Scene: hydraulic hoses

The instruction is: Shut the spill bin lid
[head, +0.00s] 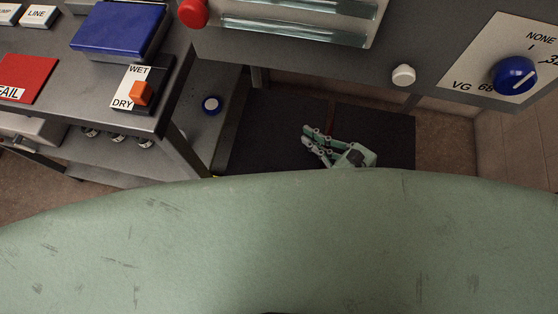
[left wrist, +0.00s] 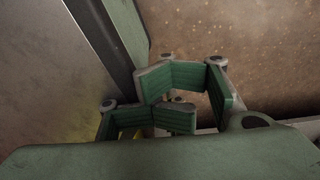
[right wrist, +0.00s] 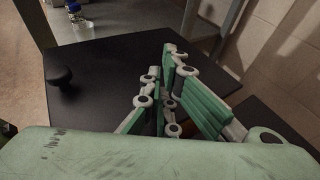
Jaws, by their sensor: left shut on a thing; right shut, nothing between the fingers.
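The spill bin appears to be the black box low under the panel, with a flat dark lid (head: 268,125) on its left part. The right wrist view shows this lid (right wrist: 95,105) with a black knob (right wrist: 60,78) near its left edge. A narrow orange-brown strip (head: 332,120) shows between the lid and the dark part at right. My right gripper (head: 306,136) is shut and empty above the lid, near its right side, apart from the knob. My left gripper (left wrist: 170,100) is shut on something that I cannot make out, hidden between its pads.
A grey cart (head: 60,110) stands at left with a blue box (head: 118,28) and a WET/DRY switch (head: 140,93). The panel above has a blue dial (head: 515,76) and a white knob (head: 403,75). A tiled wall (head: 520,145) is at right. My green body hides the foreground.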

